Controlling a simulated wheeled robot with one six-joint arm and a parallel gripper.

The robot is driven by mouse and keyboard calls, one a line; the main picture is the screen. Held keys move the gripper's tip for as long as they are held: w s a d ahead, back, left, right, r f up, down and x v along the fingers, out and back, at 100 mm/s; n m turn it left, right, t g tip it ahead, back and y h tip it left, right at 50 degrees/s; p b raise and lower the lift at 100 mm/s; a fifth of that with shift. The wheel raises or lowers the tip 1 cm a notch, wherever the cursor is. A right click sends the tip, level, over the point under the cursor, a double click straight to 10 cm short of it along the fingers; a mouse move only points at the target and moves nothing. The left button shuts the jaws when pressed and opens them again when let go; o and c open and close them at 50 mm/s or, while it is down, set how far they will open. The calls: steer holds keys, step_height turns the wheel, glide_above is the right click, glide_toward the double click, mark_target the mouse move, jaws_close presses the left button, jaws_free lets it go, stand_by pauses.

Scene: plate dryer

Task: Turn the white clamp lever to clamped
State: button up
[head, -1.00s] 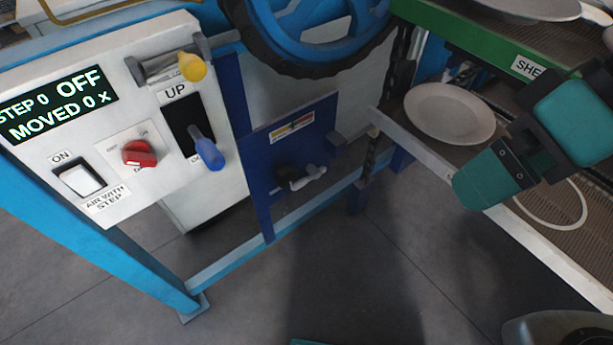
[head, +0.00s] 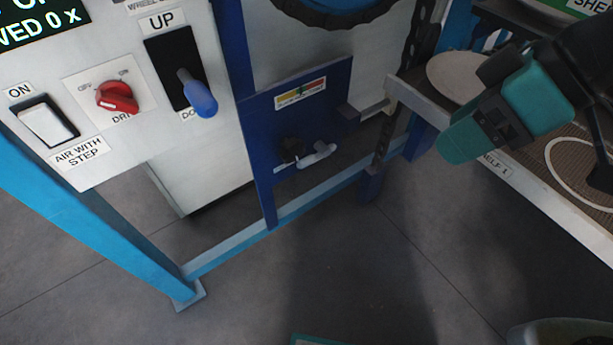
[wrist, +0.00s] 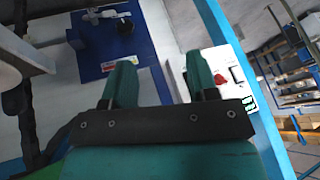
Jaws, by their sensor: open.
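The white clamp lever (head: 320,156) is on a dark pivot on the blue plate (head: 330,120), below a small label with coloured bands (head: 300,93). In the head view it lies roughly level, tilted slightly up to the right. The lever also shows at the top left of the wrist view (wrist: 108,14). My gripper (head: 452,140) is to the right of the lever and apart from it, in front of the shelf. In the wrist view my gripper (wrist: 160,75) has its two green fingers spread, with nothing between them.
The white panel at left carries a blue-handled lever (head: 201,98), a red knob (head: 117,97) and a white rocker switch (head: 47,122). A shelf with a plate (head: 458,72) is at right behind my arm. Blue frame bars (head: 280,221) run near the floor. The floor ahead is clear.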

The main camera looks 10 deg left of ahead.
steer(key=w+a+f+n+y+b, duration=0.1)
steer(key=w+f+n+b, duration=0.15)
steer(key=f+b, duration=0.4)
steer(key=w+a+f+n+t+y+b, duration=0.15)
steer(key=w+f+b, duration=0.25)
steer(key=f, duration=0.5)
steer(key=w+a+f+n+g+y+b, duration=0.1)
steer(key=w+f+n+b, duration=0.3)
steer(key=f, duration=0.3)
steer(key=n+t+y+b, duration=0.55)
steer(key=n+b, duration=0.55)
steer(key=b, duration=0.3)
glide_toward(310, 163)
steer(key=shift+g, duration=0.3)
steer(key=b+x, duration=0.3)
steer(key=x, duration=0.8)
steer(key=shift+w+a+r, duration=0.1)
steer(key=shift+w+a, duration=0.1)
steer(key=shift+a, duration=0.1)
jaws_close()
